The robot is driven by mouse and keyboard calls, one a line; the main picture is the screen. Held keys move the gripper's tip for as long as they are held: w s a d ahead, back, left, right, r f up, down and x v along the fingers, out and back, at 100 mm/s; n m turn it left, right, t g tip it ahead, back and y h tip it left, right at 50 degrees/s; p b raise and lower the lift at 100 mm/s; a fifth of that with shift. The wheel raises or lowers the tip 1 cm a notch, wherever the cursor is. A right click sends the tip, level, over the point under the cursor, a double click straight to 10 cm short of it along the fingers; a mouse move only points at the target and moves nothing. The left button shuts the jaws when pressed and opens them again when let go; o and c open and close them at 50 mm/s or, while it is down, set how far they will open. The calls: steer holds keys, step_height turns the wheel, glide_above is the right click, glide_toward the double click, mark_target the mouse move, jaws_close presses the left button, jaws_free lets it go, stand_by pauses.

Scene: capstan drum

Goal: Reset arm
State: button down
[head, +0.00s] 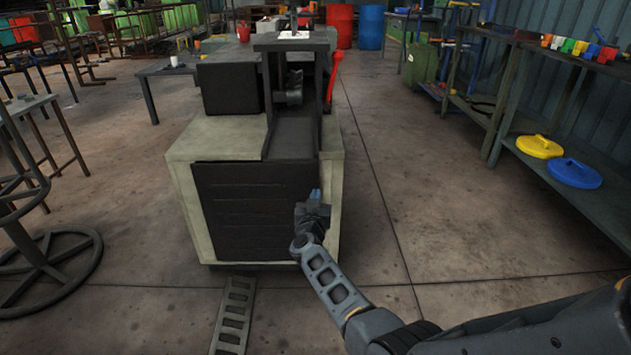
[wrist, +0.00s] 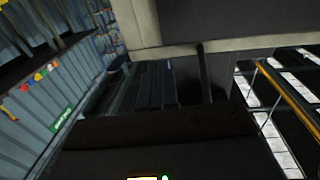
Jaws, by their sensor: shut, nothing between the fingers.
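My gripper (head: 315,196) is at the end of my arm, in front of the lower right of a machine's front in the head view. Its small bluish tips point up and away from me. It is shut with nothing in it. The machine (head: 330,190) has a pale grey-green body and a dark front panel (head: 243,212). A dark frame stands on top, with a dark drum-like part (head: 290,92) inside it. A red lever (head: 334,75) stands at the frame's right. I cannot tell whether the gripper touches the machine. The wrist view is dark and tilted.
A workbench (head: 487,115) along the right wall holds a yellow disc (head: 540,146), a blue disc (head: 575,172) and several coloured blocks. A stool (head: 45,255) stands at left. A slotted metal strip (head: 234,312) lies on the floor. Floor between machine and bench is clear.

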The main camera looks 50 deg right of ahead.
steer(key=shift+v, duration=0.85)
steer(key=s+a+f+n+t+y, duration=0.35)
steer(key=s+a+n+t, duration=0.2)
steer(key=s+a, duration=0.85)
steer(key=s+a+r+n+t+y, duration=0.1)
steer(key=s+a+r+n+y, duration=0.25)
steer(key=s+a, duration=0.55)
steer(key=s+a+r+n+y, duration=0.2)
steer(key=s+a+r+y, duration=0.3)
steer(key=s, duration=0.6)
steer(key=s+a+r+g+y, duration=0.1)
steer(key=s+a+r+y, duration=0.2)
steer(key=s+a+r, duration=0.65)
step_height(320, 180, up, 19)
steer(key=p, duration=1.8)
steer(key=shift+s+n, duration=0.2)
steer(key=shift+n, duration=0.1)
